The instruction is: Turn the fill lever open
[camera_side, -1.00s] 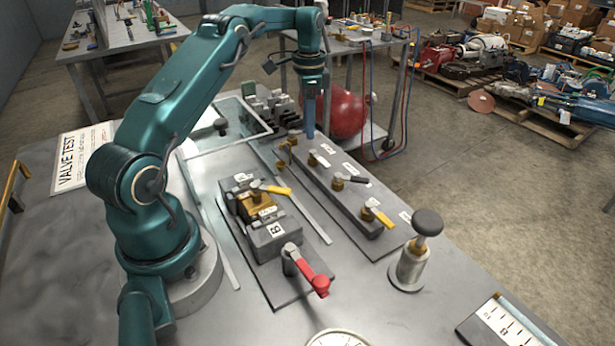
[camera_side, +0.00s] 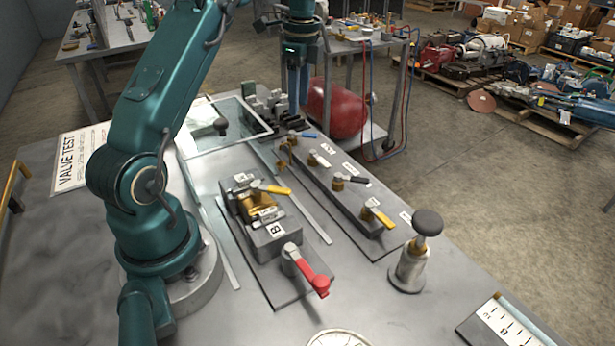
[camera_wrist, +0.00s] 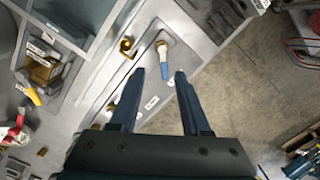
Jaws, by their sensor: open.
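A valve with a blue-handled lever (camera_side: 302,134) is at the far end of a long grey manifold block (camera_side: 325,188). The lever also shows in the wrist view (camera_wrist: 163,60), its blue end pointing toward my gripper. My gripper (camera_wrist: 160,76) is open and empty, with one fingertip on either side of that blue end in the picture. I cannot tell the height gap. In the side view my gripper (camera_side: 294,122) hangs over the far end of the manifold. Nearer valves on the block have a black lever (camera_side: 353,180) and a yellow lever (camera_side: 381,217). The label lettering is too small to read.
Left of the manifold is a valve block with a yellow lever (camera_side: 275,189) and a red lever (camera_side: 314,278). A post with a black knob (camera_side: 427,222) stands at the near right. A glass-lidded tray (camera_side: 207,143) lies at the far left.

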